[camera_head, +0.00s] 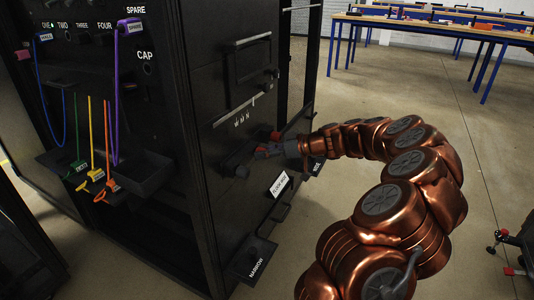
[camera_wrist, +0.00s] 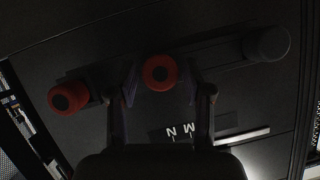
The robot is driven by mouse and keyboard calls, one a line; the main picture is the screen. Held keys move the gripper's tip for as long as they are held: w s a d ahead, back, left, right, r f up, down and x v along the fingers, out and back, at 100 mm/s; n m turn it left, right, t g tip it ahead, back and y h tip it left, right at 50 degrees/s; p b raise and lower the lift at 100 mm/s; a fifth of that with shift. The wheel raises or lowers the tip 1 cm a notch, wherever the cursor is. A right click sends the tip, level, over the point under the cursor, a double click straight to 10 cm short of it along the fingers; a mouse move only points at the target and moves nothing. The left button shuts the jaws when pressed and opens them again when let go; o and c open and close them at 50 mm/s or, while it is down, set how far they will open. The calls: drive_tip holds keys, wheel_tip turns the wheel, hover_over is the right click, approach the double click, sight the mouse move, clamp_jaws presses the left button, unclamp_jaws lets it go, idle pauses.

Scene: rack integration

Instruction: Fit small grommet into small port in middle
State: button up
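A small red ring with a dark centre (camera_wrist: 159,72), which looks like a grommet or a ringed port, lies between my fingers in the wrist view. My gripper (camera_wrist: 162,88) has its two dark fingers spread on either side of it, with narrow dark gaps showing. Whether the ring is seated in the panel I cannot tell. In the head view my gripper (camera_head: 263,151) is at the rack's side panel, and the ring is hidden there. A second red-ringed piece (camera_wrist: 68,97) stands to the left, and a larger dark round piece (camera_wrist: 267,44) to the right.
The black rack (camera_head: 215,85) carries handles and the letters W, M, N (camera_head: 241,121). A labelled narrow tray (camera_head: 254,262) juts out low. Coloured cables, including a purple one (camera_head: 116,90), hang on the left face. Blue-legged tables (camera_head: 430,22) stand far back. Floor at right is mostly clear.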

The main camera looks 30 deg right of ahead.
drive_tip(key=shift+o, duration=0.9)
drive_tip(key=v, duration=1.2)
